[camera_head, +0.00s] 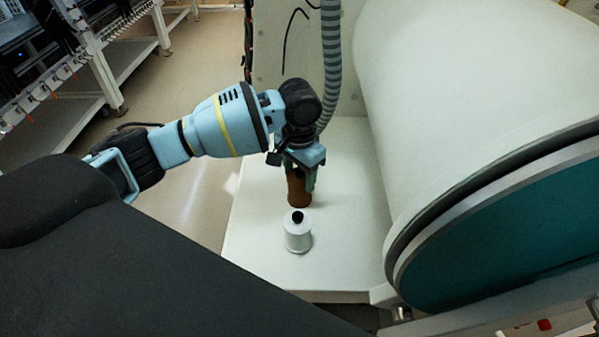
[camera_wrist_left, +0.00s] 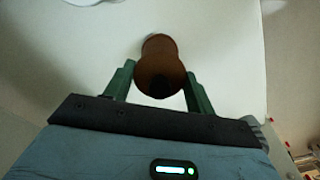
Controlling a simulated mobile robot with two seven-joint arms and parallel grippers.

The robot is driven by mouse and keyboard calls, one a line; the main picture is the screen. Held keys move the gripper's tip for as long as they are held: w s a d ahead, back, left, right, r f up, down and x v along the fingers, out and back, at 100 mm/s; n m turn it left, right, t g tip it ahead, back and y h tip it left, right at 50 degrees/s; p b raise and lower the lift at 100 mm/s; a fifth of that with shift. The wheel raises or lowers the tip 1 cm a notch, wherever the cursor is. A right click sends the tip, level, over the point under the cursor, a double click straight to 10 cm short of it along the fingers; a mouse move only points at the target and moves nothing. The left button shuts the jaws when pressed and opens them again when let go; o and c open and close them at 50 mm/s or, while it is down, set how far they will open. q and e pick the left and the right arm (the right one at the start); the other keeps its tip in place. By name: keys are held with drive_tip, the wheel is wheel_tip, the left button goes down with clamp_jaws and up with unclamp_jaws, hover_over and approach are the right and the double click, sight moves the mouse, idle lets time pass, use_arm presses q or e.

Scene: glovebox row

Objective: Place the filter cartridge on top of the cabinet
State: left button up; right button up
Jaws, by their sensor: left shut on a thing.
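My left gripper (camera_head: 301,175) points down over a white flat top (camera_head: 350,230), which looks like the cabinet top. Its green fingers are shut on a brown, bottle-shaped thing (camera_head: 298,193), upright, with a narrower neck. In the left wrist view the brown thing (camera_wrist_left: 160,60) sits between the two fingers, its dark end toward the wrist. A white cylinder with a black knob (camera_head: 298,236), which looks like the filter cartridge, stands upright on the white top, just in front of the gripper. I cannot tell whether the brown thing touches the surface. My right gripper is not in view.
A large white glovebox drum with a teal round end (camera_head: 490,230) takes up the right side. A grey ribbed hose (camera_head: 331,60) hangs behind the gripper. Racks (camera_head: 90,60) stand at the far left across open floor. The white top is clear right of the cylinder.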

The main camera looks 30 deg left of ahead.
use_arm(q)
drive_tip(key=shift+f, duration=0.1)
drive_tip(key=o, duration=1.3)
wheel_tip(320, 180, up, 12)
drive_tip(key=p, duration=0.1)
